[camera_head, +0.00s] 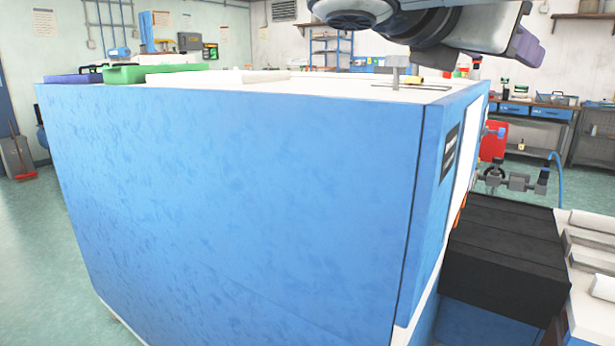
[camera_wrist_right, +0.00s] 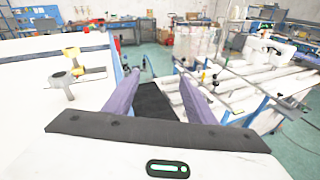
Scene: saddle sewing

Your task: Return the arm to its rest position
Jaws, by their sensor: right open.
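My right arm (camera_head: 440,22) crosses the top right of the head view, above the blue cabinet's white top. A purple gripper part (camera_head: 526,48) shows at its right end. In the right wrist view, the two purple fingers of my right gripper (camera_wrist_right: 159,76) are spread apart with nothing between them. Beyond them is a dark surface, seen through the gap. My left gripper is not in view.
A large blue cabinet (camera_head: 230,190) fills the middle of the head view. On its top are a green tray (camera_head: 155,72) and a grey upright tool (camera_head: 396,70), which also shows in the wrist view (camera_wrist_right: 62,83). Black covers (camera_head: 505,255) lie at the right.

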